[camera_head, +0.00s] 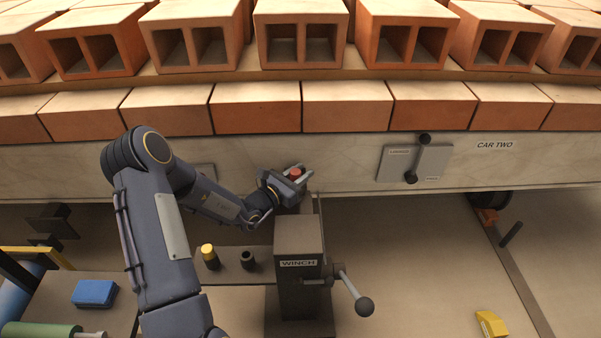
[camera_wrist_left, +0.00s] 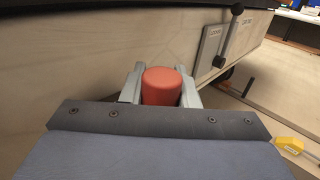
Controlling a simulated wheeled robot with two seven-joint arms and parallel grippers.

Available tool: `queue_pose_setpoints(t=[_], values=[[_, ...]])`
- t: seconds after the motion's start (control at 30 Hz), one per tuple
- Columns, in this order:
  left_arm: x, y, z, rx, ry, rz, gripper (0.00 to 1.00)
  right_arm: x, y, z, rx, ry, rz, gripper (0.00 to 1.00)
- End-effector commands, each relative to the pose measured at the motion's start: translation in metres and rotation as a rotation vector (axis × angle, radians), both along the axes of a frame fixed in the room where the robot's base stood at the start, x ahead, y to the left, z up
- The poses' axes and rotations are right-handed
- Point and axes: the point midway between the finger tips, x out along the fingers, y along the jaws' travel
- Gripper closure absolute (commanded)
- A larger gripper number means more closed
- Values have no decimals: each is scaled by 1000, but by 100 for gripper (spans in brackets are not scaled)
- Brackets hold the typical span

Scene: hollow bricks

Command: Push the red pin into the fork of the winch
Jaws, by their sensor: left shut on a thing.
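The red pin (camera_head: 295,172) is between the fingers of my left gripper (camera_head: 296,174), above and behind the winch (camera_head: 299,262). In the left wrist view the red pin (camera_wrist_left: 161,86) stands upright with a finger on each side, and the left gripper (camera_wrist_left: 160,92) is shut on it. The winch is a dark grey block with a label and a crank handle (camera_head: 350,292) on its right. The fork is not clearly seen; the gripper and winch top hide that area. My right gripper is not in view.
A yellow-topped pin (camera_head: 210,256) and a dark socket (camera_head: 248,260) stand on the shelf left of the winch. The brick car's side (camera_head: 340,158) is close behind the gripper, with a lever plate (camera_head: 432,162). A blue block (camera_head: 95,293) lies at the lower left.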

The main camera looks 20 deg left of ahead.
Motion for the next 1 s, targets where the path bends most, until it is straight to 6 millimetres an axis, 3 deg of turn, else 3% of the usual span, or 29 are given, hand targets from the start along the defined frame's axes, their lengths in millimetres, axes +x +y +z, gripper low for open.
queue_pose_setpoints(t=[0.27,0.3,0.5,0.77,1.0], values=[[0,0,-8,0,0,0,95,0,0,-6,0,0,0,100],[0,0,-8,0,-1,0,70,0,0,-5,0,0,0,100],[0,0,-7,0,0,0,47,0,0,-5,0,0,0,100],[-1,0,-7,-1,1,0,47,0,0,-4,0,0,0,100],[-31,12,-6,0,5,3,47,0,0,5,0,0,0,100]])
